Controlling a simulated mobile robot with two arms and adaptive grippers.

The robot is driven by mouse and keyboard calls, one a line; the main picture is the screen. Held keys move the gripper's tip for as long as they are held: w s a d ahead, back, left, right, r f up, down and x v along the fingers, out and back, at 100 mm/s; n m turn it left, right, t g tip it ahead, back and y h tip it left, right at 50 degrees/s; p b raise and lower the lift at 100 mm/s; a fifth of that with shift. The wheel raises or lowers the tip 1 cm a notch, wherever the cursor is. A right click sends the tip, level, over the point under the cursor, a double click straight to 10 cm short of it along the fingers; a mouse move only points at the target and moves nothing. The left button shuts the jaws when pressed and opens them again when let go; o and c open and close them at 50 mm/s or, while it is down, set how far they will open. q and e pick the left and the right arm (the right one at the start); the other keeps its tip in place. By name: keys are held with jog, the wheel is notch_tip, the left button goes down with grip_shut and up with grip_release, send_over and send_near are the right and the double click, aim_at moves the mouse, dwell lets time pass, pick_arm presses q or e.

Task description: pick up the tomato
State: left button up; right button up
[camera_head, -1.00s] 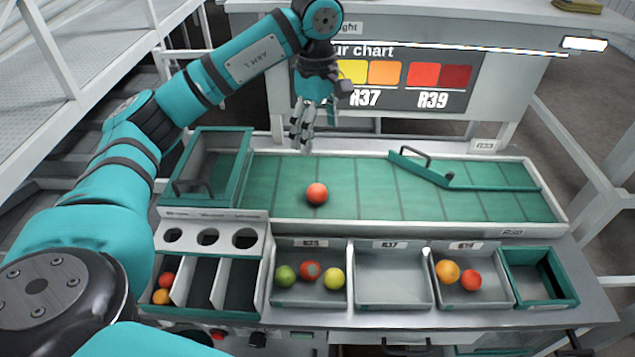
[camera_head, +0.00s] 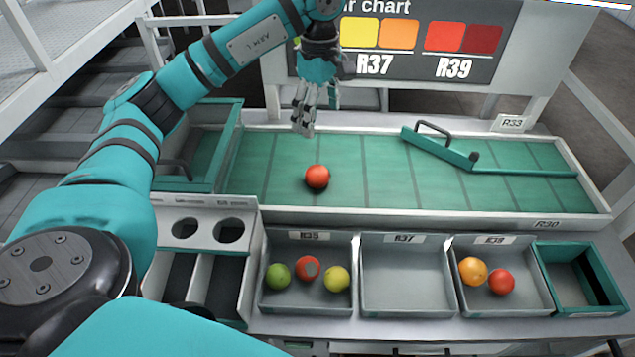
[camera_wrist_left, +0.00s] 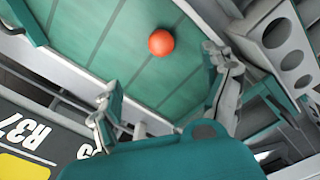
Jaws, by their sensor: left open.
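A red tomato (camera_head: 317,177) lies alone on the green belt (camera_head: 400,190), left of its middle. My left gripper (camera_head: 304,122) hangs above the belt's far edge, just behind the tomato in the head view, with its fingers pointing down. It is open and empty. In the left wrist view the tomato (camera_wrist_left: 161,42) lies beyond the spread fingers (camera_wrist_left: 165,110), apart from them. My right gripper is in neither view.
In front of the belt stand trays: one with a green, a red and a yellow tomato (camera_head: 337,279), an empty one (camera_head: 406,281), and one with an orange and a red tomato (camera_head: 501,282). A teal diverter bar (camera_head: 440,148) crosses the belt's right part.

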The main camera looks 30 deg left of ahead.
pick_arm(q)
jog(key=p, duration=0.2)
send_near(315, 168)
jog(key=f, duration=0.2)
jog(key=f+p, duration=0.1)
jog(key=f, duration=0.2)
jog(key=shift+w+d+f, duration=0.1)
jog(key=shift+d+f, duration=0.25)
jog(key=shift+d, duration=0.05)
jog(key=f+p, duration=0.1)
jog(key=f, duration=0.2)
jog(key=f+p, duration=0.1)
jog(key=shift+a+f+p, duration=0.25)
jog(key=shift+a+p, duration=0.1)
jog(key=shift+a, duration=0.05)
jog(key=shift+f, duration=0.6)
jog(key=c, duration=0.9)
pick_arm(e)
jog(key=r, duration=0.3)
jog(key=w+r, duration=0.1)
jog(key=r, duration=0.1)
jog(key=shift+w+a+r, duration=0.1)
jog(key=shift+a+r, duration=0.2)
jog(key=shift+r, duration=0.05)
pick_arm(q)
jog(key=shift+r, duration=0.1)
